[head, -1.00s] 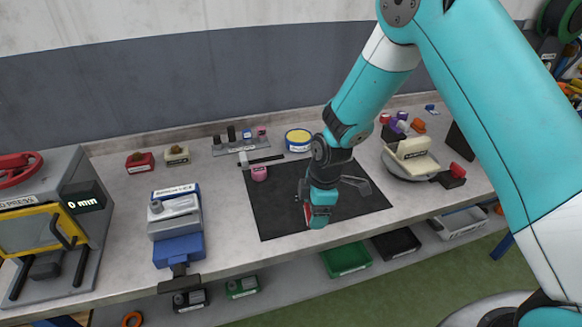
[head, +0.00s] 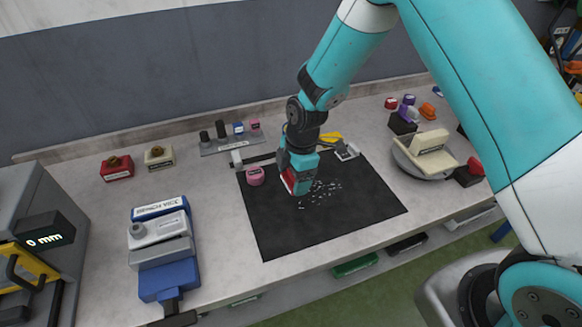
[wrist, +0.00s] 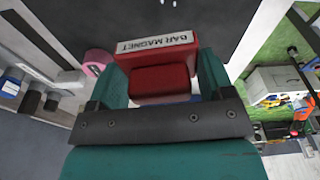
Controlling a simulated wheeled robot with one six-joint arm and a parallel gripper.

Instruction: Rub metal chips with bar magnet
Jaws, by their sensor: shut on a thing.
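My gripper (head: 299,182) is shut on the red bar magnet (wrist: 160,82), whose white label reads "BAR MAGNET" in the wrist view. In the head view a little of the magnet (head: 289,181) shows, low over the left part of the black mat (head: 350,215). I cannot tell whether it touches the mat. Small light metal chips (head: 322,192) lie scattered on the mat just right of my gripper. A few pale chips also show on the mat at the top of the wrist view.
A pink cylinder (head: 255,176) and a hammer (head: 237,158) lie at the mat's upper left. A bench vice (head: 163,245) stands at left. The mat's front part is clear.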

